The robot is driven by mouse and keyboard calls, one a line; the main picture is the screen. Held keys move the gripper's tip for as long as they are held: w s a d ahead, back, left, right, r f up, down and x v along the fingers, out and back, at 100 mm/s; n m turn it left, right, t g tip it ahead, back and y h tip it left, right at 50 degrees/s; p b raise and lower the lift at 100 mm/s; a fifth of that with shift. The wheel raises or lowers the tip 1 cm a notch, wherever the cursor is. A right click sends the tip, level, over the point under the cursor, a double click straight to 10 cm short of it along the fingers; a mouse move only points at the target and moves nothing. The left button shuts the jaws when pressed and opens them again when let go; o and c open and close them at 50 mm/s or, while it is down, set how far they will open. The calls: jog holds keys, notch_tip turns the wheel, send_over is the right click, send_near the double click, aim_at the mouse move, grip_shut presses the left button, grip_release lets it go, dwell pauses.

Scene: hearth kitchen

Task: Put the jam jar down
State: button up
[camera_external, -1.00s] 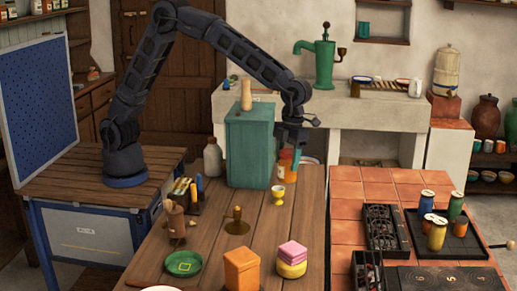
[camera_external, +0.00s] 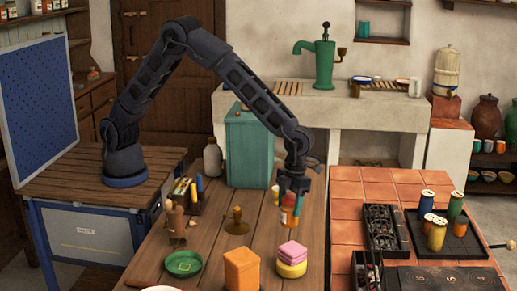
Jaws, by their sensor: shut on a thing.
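The jam jar (camera_external: 287,216), orange-red with a paler label, is at the right side of the wooden table (camera_external: 209,240) in the external view. The jar looks upright. I cannot tell whether its base touches the table or hangs just above it.
A yellow egg cup (camera_external: 275,191) is partly hidden behind my gripper. A pink-and-yellow stack (camera_external: 291,261) and an orange canister (camera_external: 241,270) stand in front. A teal box (camera_external: 248,150) stands behind. Tiled counter (camera_external: 347,190) lies to the right.

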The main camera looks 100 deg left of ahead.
aim_at(289, 222)
jog(key=shift+f, duration=3.2)
jog(key=shift+f, duration=0.1)
jog(key=o, duration=1.3)
